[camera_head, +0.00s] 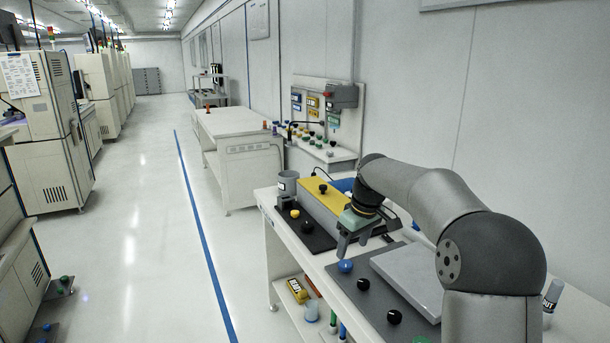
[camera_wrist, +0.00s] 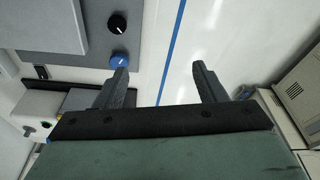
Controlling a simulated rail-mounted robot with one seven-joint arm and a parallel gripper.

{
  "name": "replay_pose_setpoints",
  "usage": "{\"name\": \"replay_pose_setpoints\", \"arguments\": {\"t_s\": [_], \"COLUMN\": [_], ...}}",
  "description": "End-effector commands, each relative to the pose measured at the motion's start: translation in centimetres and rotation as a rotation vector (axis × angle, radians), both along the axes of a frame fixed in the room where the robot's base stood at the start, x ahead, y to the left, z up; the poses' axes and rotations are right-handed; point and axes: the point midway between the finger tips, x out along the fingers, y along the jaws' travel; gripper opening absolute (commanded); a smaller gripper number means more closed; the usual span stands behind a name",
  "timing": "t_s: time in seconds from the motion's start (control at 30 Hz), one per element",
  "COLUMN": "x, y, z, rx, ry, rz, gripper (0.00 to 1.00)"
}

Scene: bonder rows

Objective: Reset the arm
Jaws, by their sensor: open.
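My gripper (camera_head: 354,243) hangs from my bent grey arm above the near workbench in the head view. It points down, with its fingers apart and nothing between them. In the wrist view my gripper (camera_wrist: 162,88) also shows open and empty, with both dark fingers spread. Below it are the bench edge and the floor with the blue line. A blue knob (camera_head: 345,266) on the grey panel (camera_head: 377,325) lies just below my gripper. The blue knob (camera_wrist: 118,61) is beside the left finger in the wrist view.
The workbench (camera_head: 290,235) carries a yellow-topped box (camera_head: 322,194), a grey cup (camera_head: 288,182) and a pale slab (camera_head: 405,275). Black knobs (camera_head: 394,317) sit along the panel's front. Another bench (camera_head: 235,123) stands farther back. The aisle floor (camera_head: 130,240) on the left is clear.

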Motion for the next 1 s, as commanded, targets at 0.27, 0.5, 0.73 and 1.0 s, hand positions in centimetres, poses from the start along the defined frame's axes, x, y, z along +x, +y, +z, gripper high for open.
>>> {"name": "replay_pose_setpoints", "arguments": {"t_s": [0.27, 0.5, 0.73, 1.0], "x": [-19.4, -33.6, -38.4, -38.6], "y": [0.8, -0.3, -0.6, -0.6], "z": [-1.5, -6.3, -8.7, -8.8], "rx": [-0.089, -0.072, -0.054, -0.054], "ry": [0.094, 0.149, 0.175, 0.177], "rz": [-0.308, -0.556, -0.641, -0.644], "gripper": [0.64, 0.64, 0.64, 0.64]}}
